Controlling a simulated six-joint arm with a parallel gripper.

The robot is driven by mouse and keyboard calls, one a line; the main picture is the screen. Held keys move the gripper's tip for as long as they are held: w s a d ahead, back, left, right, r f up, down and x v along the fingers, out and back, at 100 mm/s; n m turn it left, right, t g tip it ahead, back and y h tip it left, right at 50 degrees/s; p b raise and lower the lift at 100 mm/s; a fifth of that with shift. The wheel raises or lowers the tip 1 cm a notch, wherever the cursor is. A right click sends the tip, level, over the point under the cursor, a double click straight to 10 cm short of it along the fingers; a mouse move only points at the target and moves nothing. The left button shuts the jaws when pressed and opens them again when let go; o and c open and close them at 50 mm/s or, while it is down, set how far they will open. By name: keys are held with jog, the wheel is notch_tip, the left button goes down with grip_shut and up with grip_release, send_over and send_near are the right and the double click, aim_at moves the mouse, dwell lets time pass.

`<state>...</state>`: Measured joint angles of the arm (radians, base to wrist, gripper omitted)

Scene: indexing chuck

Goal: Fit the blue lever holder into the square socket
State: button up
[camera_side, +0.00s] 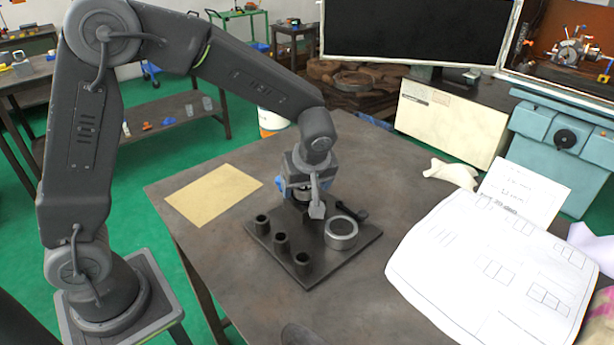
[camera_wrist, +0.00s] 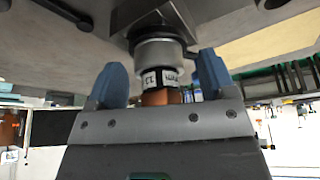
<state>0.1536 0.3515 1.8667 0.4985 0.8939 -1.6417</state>
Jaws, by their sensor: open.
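My gripper (camera_side: 301,192) points down over the back part of a dark base plate (camera_side: 318,272) on the table. In the wrist view its two blue fingers stand apart, open, on either side of a round grey collar (camera_wrist: 158,52). Below the collar in that picture are a black-and-white marked band (camera_wrist: 160,77) and a copper-coloured part (camera_wrist: 159,97). I see gaps between the fingers and these parts. I cannot pick out the blue lever holder for certain; the blue that shows is on my fingers. The square socket cannot be made out.
Several short dark cylinders, such as this one (camera_side: 280,242), stand along the plate's left front. A silver ring-topped cylinder (camera_side: 341,234) stands at its right, near a black lever (camera_side: 354,211). A tan sheet (camera_side: 213,194) lies left, papers (camera_side: 490,265) right. The front table is mostly clear.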

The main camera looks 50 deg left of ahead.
jog(key=v, duration=1.4)
jog(key=shift+a, duration=0.1)
jog(key=s+a+m+t+h, duration=0.2)
jog(key=s+m, duration=0.4)
jog(key=s, duration=0.3)
jog(key=s+a+m+t+h, duration=0.1)
jog(key=s+a+m+h, duration=0.1)
jog(key=s+m, duration=0.5)
jog(key=shift+s+t, duration=0.4)
jog(key=shift+s, duration=0.8)
